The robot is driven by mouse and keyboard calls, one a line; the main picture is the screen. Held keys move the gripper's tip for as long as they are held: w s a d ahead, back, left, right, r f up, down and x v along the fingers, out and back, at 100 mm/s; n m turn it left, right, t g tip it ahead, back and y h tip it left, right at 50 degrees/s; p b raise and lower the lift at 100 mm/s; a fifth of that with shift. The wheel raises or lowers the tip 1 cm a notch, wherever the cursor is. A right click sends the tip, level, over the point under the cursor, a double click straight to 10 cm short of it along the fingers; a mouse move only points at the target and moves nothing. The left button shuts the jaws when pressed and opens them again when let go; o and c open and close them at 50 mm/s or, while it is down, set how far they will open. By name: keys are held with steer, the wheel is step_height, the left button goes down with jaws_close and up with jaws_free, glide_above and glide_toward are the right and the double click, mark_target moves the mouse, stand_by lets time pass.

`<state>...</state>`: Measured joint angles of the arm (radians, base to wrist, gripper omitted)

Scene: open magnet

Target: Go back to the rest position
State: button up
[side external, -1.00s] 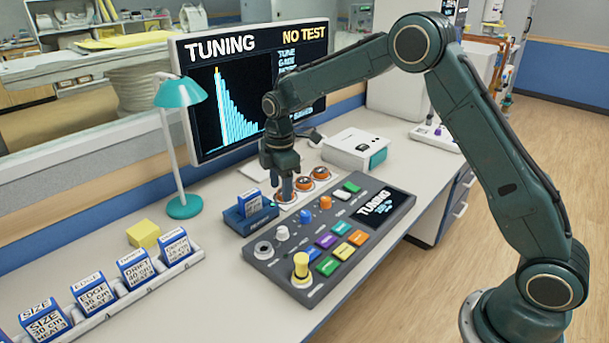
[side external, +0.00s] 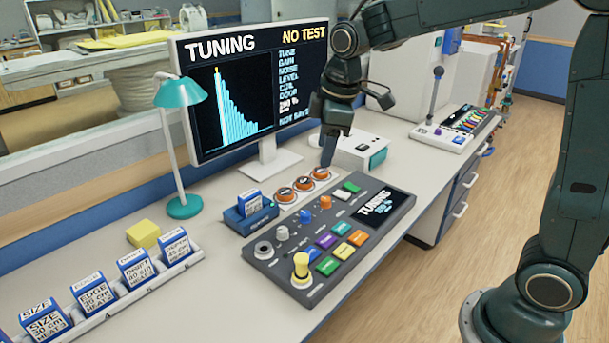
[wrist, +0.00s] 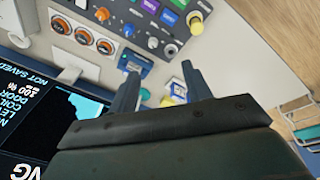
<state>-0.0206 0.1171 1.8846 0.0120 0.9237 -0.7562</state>
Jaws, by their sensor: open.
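My gripper (side external: 328,150) is raised in the side view, in front of the white box and above the far end of the row of orange knobs. In the wrist view my gripper (wrist: 160,78) shows two dark fingers spread apart with nothing between them. The orange knobs (side external: 303,184) sit on a white strip behind the dark control panel (side external: 290,278), and they also show in the wrist view (wrist: 83,36). The gripper touches none of them as far as I can see. The monitor (side external: 250,85) reads TUNING and NO TEST.
A blue card holder (side external: 250,212) stands left of the panel. A teal lamp (side external: 180,95), a yellow block (side external: 143,233) and a rack of labelled cards (side external: 130,290) are at the left. The white box (side external: 358,150) and a lever console (side external: 445,130) stand at the back right.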

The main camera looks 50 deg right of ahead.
steer(key=s+r+m+t, duration=0.2)
steer(key=s+m, duration=0.6)
steer(key=s, duration=1.5)
steer(key=shift+s+d+r+m+t, duration=0.15)
steer(key=shift+d+m+t, duration=0.2)
steer(key=shift+t, duration=0.25)
